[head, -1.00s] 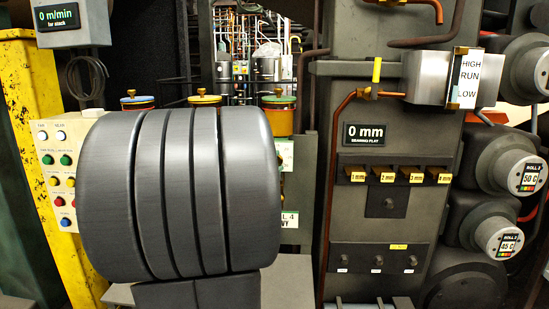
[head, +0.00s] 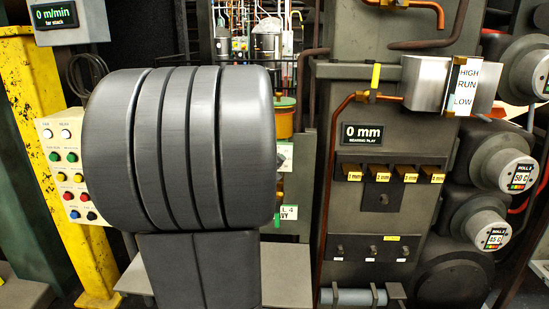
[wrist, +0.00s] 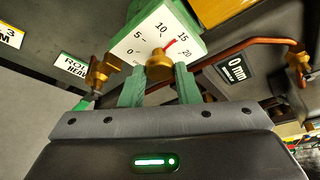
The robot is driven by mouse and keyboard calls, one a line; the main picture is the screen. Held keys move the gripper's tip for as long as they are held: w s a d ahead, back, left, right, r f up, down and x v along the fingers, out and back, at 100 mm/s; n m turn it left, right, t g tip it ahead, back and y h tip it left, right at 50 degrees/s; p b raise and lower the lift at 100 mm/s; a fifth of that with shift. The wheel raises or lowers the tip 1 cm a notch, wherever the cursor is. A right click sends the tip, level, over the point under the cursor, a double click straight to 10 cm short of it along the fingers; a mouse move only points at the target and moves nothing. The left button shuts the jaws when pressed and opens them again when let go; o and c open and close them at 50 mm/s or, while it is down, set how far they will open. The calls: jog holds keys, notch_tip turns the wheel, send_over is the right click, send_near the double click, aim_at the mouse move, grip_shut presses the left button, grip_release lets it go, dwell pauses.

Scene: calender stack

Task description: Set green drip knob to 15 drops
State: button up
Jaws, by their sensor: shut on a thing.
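In the wrist view my gripper (wrist: 158,82) has its two green fingers shut on a round brass knob (wrist: 159,66). The knob sits in front of a white dial plate (wrist: 140,42) on a green-edged box. The dial reads 0, 5, 10, 15 and 20. A red pointer (wrist: 170,44) at the knob points up and right, between 10 and 15 and close to 15. In the head view a green-lidded pot (head: 285,104) shows in part beside my dark arm. My gripper and the knob are hidden there behind the arm.
Brass fittings flank the dial, one at left (wrist: 98,72) and one at right (wrist: 298,62). A copper pipe (wrist: 240,45) runs right of the dial. A "0 mm" display (head: 361,134) and a button panel (head: 70,170) stand either side of my arm.

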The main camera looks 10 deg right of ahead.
jog(key=shift+m+y+p, duration=0.3)
jog(key=shift+m+p, duration=0.15)
jog(key=shift+m, duration=0.05)
dwell(0.3)
jog(key=o, duration=1)
jog(key=shift+c, duration=0.2)
jog(key=shift+s, duration=0.1)
jog(key=p+v, duration=0.2)
jog(key=v, duration=1.1)
jog(key=shift+s+r+p, duration=0.2)
jog(key=shift+s+p, duration=0.1)
jog(key=shift+p, duration=0.05)
